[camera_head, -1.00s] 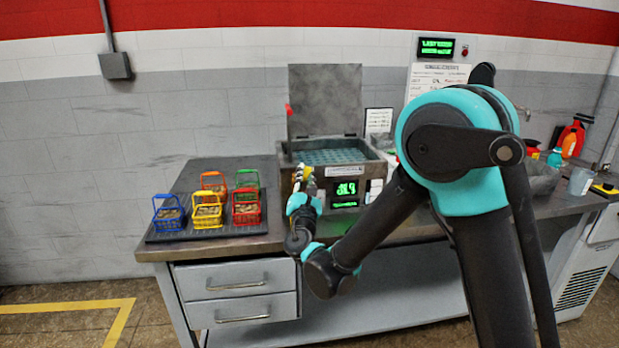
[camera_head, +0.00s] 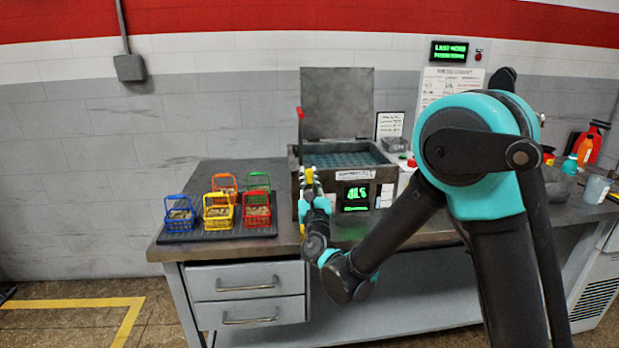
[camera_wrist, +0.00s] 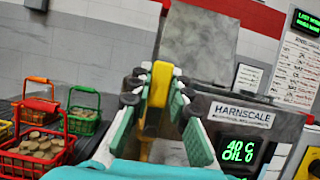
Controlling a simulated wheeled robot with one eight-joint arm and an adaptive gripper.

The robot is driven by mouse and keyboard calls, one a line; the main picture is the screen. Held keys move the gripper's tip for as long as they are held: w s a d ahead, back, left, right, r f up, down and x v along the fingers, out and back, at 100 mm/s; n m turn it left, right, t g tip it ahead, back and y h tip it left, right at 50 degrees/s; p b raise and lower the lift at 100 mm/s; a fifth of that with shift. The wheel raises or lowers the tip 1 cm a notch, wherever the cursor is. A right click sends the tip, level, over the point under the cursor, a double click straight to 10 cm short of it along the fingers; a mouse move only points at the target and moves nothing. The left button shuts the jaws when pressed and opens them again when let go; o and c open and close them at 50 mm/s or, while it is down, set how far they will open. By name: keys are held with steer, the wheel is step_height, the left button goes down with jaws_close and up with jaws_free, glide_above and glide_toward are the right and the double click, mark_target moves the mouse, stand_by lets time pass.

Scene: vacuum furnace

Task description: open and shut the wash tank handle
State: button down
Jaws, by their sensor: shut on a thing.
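The wash tank (camera_head: 375,178) is a grey box on the bench with its lid (camera_head: 338,103) standing upright at the back. It has a green readout and a HARNSCALE label, which shows in the wrist view (camera_wrist: 242,114). A slim red-topped lever (camera_head: 300,114) stands at its left side. My gripper (camera_head: 308,183) is at the tank's front left corner, pointing upward. In the wrist view, my gripper (camera_wrist: 158,88) is shut on an upright yellow bar (camera_wrist: 160,84), seemingly the handle. The fingers hide its lower part, and I cannot tell whether it joins the red lever.
Several coloured wire baskets (camera_head: 219,212) of parts stand on a dark mat to the left, near my gripper. Below are two drawers (camera_head: 250,300). The bench left of the tank's rear is clear.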

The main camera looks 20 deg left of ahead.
steer(key=c, duration=1.4)
jaws_free()
steer(key=shift+s, duration=0.1)
steer(key=v, duration=0.7)
steer(key=shift+s, duration=0.15)
steer(key=shift+d, duration=0.1)
